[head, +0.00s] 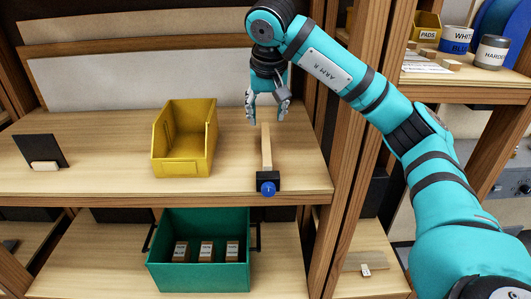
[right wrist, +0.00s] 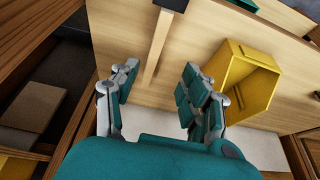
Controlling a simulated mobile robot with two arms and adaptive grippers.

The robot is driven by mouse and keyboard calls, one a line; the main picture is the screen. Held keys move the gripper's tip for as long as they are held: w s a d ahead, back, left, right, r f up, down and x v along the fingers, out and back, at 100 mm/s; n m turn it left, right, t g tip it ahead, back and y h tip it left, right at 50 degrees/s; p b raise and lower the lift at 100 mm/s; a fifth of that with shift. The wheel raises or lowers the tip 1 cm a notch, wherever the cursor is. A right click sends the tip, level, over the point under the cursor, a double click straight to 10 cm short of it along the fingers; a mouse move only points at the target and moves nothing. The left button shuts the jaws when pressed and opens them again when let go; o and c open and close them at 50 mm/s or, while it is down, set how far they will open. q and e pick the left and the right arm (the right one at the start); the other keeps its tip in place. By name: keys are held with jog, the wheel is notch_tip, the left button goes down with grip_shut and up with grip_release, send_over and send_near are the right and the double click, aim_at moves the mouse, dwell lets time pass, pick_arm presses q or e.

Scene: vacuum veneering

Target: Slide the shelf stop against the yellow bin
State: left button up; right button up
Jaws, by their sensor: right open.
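The shelf stop (head: 267,148) is a pale wooden bar with a black clamp and a blue knob at the shelf's front edge. It runs front to back, to the right of the yellow bin (head: 184,142), with a gap of bare shelf between them. My right gripper (head: 267,116) is open and points down at the back end of the bar. In the right wrist view the bar (right wrist: 158,45) ends between the open fingers (right wrist: 158,76), with no clear contact, and the yellow bin (right wrist: 245,82) lies to their right. My left gripper is not in view.
A wooden upright (head: 347,150) stands right of the stop. A black bookend-like plate (head: 40,150) stands far left on the shelf (head: 100,160). A green bin (head: 200,278) with several small blocks sits below. Cans and a small yellow bin stand on the right shelf.

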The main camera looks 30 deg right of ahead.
aim_at(266, 151)
jog(key=x, duration=1.7)
jog(key=shift+d, duration=0.25)
jog(key=shift+c, duration=0.4)
grip_shut()
jog(key=shift+w+a, duration=0.1)
